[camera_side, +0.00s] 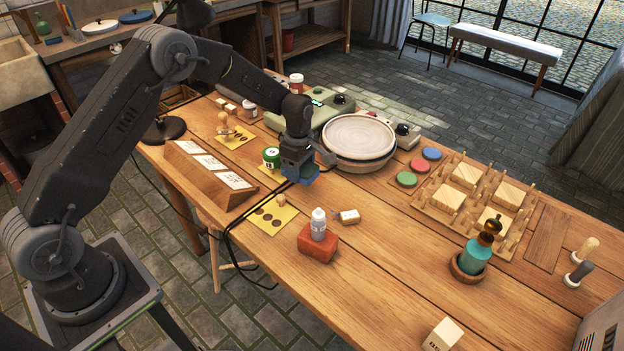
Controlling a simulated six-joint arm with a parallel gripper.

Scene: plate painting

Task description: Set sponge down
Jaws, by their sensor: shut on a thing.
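My gripper (301,171) points down over the middle of the wooden table, just left of the round pale plate. It is shut on a small blue block, which looks like the sponge (309,178). The sponge sits at the bottom of the jaws, and part of it is hidden by them. I cannot tell whether its underside touches the table. The plate (358,136) lies on a round stand to the right of my gripper.
A green-lidded jar (271,158) stands close to the left of my gripper. Coloured discs (407,179) and a wooden rack (437,208) lie to the right.

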